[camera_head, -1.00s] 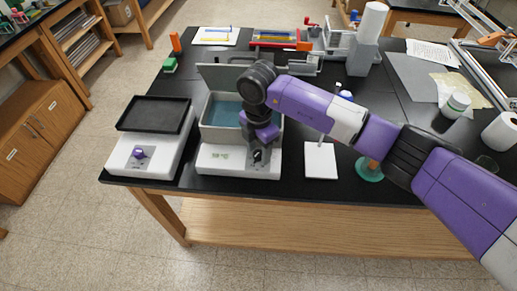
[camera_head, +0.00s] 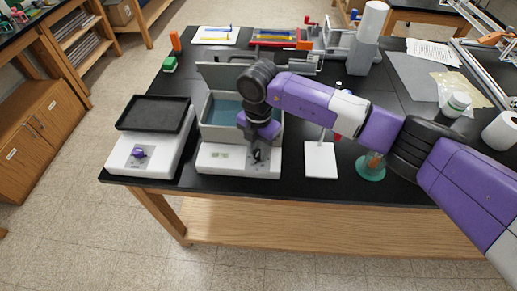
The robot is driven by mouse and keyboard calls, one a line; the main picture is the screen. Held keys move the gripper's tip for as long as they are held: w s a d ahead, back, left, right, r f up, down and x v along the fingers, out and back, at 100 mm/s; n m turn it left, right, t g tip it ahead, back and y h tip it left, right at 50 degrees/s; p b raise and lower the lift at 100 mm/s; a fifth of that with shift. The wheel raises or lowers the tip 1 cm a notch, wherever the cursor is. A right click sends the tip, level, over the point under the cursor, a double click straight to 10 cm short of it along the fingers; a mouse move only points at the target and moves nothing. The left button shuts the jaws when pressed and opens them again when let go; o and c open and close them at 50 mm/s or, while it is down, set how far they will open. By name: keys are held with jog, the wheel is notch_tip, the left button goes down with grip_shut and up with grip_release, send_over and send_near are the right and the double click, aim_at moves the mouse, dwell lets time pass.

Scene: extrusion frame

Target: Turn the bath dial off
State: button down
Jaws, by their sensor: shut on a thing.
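The water bath (camera_head: 207,160) is a white unit with a grey basin of blue water (camera_head: 222,112) and a raised grey lid (camera_head: 213,75) behind it. It stands on the black bench, left of the picture's middle. My gripper (camera_head: 257,156) points down at the right part of the bath's front panel. Its dark fingers are shut on the bath dial, which they and my purple wrist mostly hide. The dial's exact angle cannot be read. A small greenish display (camera_head: 218,155) shows on the panel left of my gripper.
A hot plate with a dark top (camera_head: 155,113) and its own purple dial (camera_head: 139,152) stands close on the left. A white square plate stand (camera_head: 320,160) and a green-based holder (camera_head: 370,174) are on the right. The bench's front edge runs just before the bath.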

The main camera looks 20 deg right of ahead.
jog(key=n+b, duration=0.1)
jog(key=n, duration=0.4)
jog(key=shift+n+b, duration=0.3)
jog(key=n+b, duration=0.2)
jog(key=n, duration=0.2)
jog(key=shift+f, duration=0.1)
jog(key=n+b, duration=0.4)
jog(key=n, duration=0.1)
jog(key=shift+n, duration=0.4)
jog(key=n+b, duration=0.4)
jog(key=n, duration=0.1)
jog(key=shift+a, duration=0.1)
jog(key=shift+n, duration=0.4)
jog(key=c, duration=1.1)
grip_release()
